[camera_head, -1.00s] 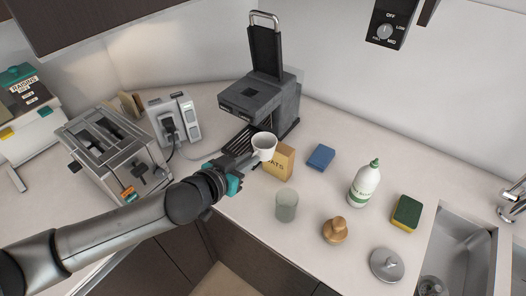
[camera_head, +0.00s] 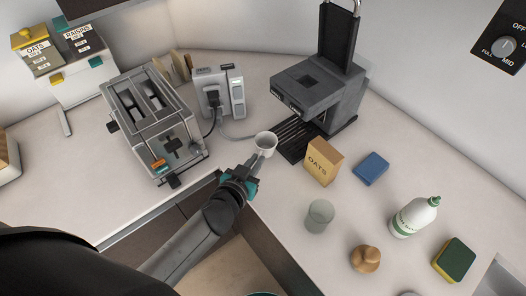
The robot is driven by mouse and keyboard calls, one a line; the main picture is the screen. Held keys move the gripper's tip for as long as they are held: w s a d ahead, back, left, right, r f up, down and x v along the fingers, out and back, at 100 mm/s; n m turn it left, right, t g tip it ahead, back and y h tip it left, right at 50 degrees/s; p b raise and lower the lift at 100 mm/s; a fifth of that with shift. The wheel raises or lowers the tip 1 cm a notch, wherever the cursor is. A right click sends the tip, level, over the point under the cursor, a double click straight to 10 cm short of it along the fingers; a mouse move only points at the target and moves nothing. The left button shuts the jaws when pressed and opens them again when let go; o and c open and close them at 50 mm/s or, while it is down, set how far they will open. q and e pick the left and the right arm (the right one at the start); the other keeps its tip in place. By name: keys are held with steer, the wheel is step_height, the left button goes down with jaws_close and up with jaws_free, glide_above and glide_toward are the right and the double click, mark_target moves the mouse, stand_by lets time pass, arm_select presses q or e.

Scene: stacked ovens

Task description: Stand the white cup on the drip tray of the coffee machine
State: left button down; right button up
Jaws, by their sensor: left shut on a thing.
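The white cup (camera_head: 265,146) is upright or nearly so, at the tip of my left gripper (camera_head: 257,162). The gripper is shut on the cup's near side; its fingertips are small and partly hidden. The coffee machine (camera_head: 315,88) stands against the back wall with its tall dark flap raised. Its black slatted drip tray (camera_head: 297,140) juts out at the front left. In the picture the cup is just left of the tray's near end, not over its middle. The tray looks empty. My right gripper is not in view.
A box of oats (camera_head: 323,162) stands close to the tray's right side, with a blue sponge (camera_head: 371,168) beyond it. A glass (camera_head: 319,215) stands nearer the counter edge. The toaster (camera_head: 154,118) and a socket block with a cable (camera_head: 219,94) are left.

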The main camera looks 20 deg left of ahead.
mark_target(273, 149)
arm_select(q)
steer(key=shift+s, duration=0.25)
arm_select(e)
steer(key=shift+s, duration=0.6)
arm_select(q)
steer(key=shift+w+d, duration=0.45)
steer(key=shift+w, duration=0.25)
steer(key=shift+w+d, duration=0.5)
steer(key=shift+w, duration=0.25)
steer(key=shift+w+d, duration=0.45)
steer(key=shift+w, duration=0.25)
steer(key=shift+w+d+b, duration=0.45)
steer(key=shift+w+d, duration=0.2)
steer(key=shift+w, duration=0.3)
steer(key=shift+w+d+b, duration=0.4)
steer(key=shift+w+d, duration=0.25)
steer(key=shift+w, duration=0.35)
steer(key=shift+w+d+b, duration=0.45)
steer(key=shift+w+d, duration=0.2)
steer(key=shift+w, duration=0.3)
steer(key=shift+f, duration=0.35)
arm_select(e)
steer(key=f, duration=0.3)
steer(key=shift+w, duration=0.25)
arm_select(q)
steer(key=c, duration=0.9)
jaws_free()
